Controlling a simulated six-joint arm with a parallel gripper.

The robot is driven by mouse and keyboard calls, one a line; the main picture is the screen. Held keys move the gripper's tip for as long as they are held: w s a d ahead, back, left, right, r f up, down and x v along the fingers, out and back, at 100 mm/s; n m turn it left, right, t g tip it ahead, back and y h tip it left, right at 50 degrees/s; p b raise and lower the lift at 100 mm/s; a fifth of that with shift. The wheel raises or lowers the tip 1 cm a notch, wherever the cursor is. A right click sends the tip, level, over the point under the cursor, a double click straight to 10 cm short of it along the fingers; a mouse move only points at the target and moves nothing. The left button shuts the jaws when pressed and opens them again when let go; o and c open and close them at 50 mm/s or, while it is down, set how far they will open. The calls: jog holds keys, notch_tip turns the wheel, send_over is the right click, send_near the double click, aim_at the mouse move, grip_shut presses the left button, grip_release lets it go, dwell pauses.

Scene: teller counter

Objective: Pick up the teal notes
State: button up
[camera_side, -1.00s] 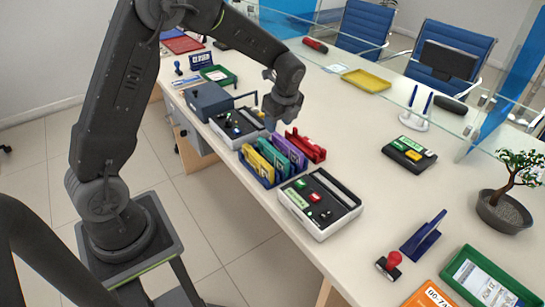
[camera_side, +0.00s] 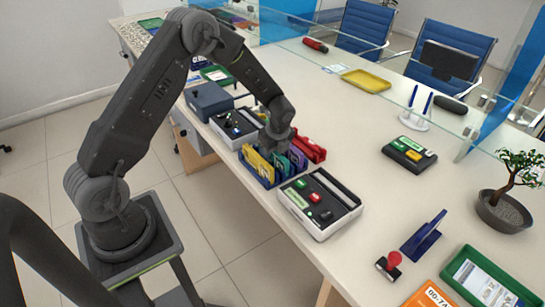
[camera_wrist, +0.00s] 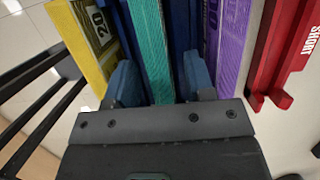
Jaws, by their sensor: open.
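The teal notes (camera_wrist: 150,45) stand on edge in the wrist view, between the two blue-tipped fingers of my gripper (camera_wrist: 160,85). My gripper is open, with a gap to the notes on each side. In the side view my gripper (camera_side: 277,148) is low over the blue note rack (camera_side: 258,178), and the teal notes (camera_side: 283,166) show just below it. Yellow notes (camera_side: 258,164) stand to the left of the teal ones and purple notes (camera_wrist: 229,45) to the right. The fingertips are largely hidden in the side view.
A red holder (camera_side: 311,150) stands just right of the rack. A cash tray (camera_side: 318,205) lies in front of it and a second one (camera_side: 232,128) behind, beside a blue-grey box (camera_side: 208,100). The counter to the right is clear up to a black device (camera_side: 409,154).

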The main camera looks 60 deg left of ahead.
jog(key=shift+x, duration=0.8)
jog(key=shift+c, duration=0.3)
grip_shut()
